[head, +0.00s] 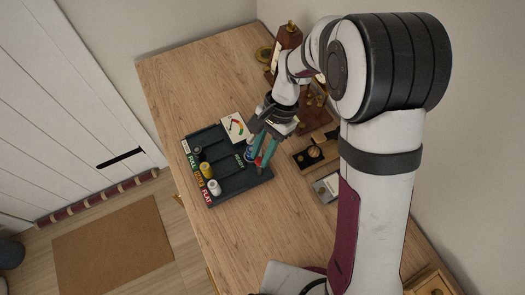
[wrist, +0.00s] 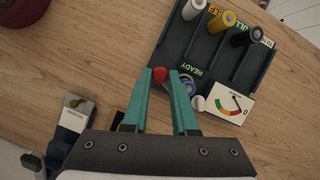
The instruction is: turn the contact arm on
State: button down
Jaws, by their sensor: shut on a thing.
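A dark tester tray (head: 240,181) lies on the wooden top, with a READY bay and a gauge card (head: 235,127) at its back corner. A blue cylinder (wrist: 188,84) sits at the READY bay, partly hidden by my fingers; a small white round part (wrist: 198,103) is beside it. A red knob (wrist: 160,75), seemingly the contact arm's end, is between my teal fingertips. My gripper (wrist: 160,72) is shut on it at the tray's edge; it also shows in the head view (head: 264,152). The rest of the contact arm is hidden, so its position cannot be told.
A wooden box with a brass disc (head: 315,153) and a smaller box (head: 327,187) are right of my gripper. Bare wood lies left and in front of the tray.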

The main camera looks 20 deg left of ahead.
jog(key=n+h, duration=0.1)
jog(key=n, duration=0.3)
jog(key=shift+a+n+g+h, duration=0.2)
jog(key=shift+n+g+h, duration=0.1)
jog(key=shift+n+h, duration=0.1)
dwell(0.4)
jog(key=c, duration=0.7)
grip_release()
jog(key=v, duration=1.5)
jog(key=shift+r, duration=0.4)
jog(key=shift+w, duration=0.1)
